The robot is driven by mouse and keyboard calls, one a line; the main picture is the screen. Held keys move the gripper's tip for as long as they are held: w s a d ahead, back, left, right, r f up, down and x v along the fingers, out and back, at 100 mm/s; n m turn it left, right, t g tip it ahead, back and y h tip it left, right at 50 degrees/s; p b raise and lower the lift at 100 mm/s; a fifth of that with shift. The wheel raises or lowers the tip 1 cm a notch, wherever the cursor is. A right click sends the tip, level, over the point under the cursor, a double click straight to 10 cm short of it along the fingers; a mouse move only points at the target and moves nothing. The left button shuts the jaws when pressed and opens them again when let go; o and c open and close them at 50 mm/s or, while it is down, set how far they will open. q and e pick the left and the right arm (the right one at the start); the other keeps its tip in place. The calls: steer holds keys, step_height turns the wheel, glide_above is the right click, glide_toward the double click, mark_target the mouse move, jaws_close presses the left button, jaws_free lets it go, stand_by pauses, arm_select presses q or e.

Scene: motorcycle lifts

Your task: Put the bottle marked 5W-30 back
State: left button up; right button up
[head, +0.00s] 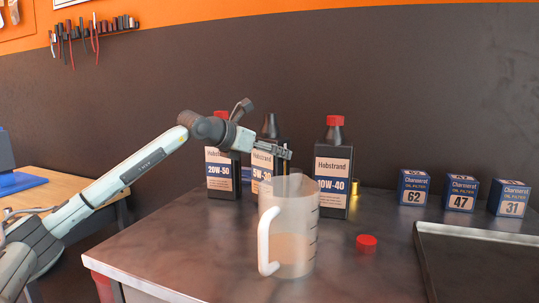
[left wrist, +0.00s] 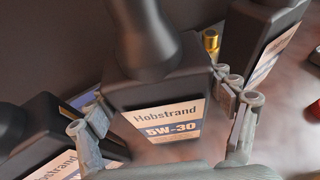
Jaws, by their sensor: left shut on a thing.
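The black 5W-30 bottle (head: 263,172) stands upright between two similar bottles, its dark neck bare of a red cap. It also shows in the left wrist view (left wrist: 168,122), its label facing up toward the camera. My left gripper (head: 272,150) is shut on this bottle, with a finger on each side of it in the left wrist view (left wrist: 165,100). The jug partly hides the bottle's lower part, so I cannot tell whether its base touches the bench. A red cap (head: 367,242) lies on the bench to the right. My right gripper is not in view.
The 20W-50 bottle (head: 222,172) stands left and the 10W-40 bottle (head: 333,170) right, both red-capped. A clear jug (head: 297,215) with amber liquid stands in front. Several filter boxes (head: 461,193) and a dark tray (head: 470,262) are at right. A gold object (head: 355,189) stands behind the 10W-40.

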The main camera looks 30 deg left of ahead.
arm_select(q)
steer(key=shift+f, duration=0.1)
stand_by(0.3)
steer(key=o, duration=1.8)
steer(key=shift+f, duration=0.1)
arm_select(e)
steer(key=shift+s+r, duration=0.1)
arm_select(q)
steer(key=b+v, duration=0.5)
steer(key=v, duration=0.7)
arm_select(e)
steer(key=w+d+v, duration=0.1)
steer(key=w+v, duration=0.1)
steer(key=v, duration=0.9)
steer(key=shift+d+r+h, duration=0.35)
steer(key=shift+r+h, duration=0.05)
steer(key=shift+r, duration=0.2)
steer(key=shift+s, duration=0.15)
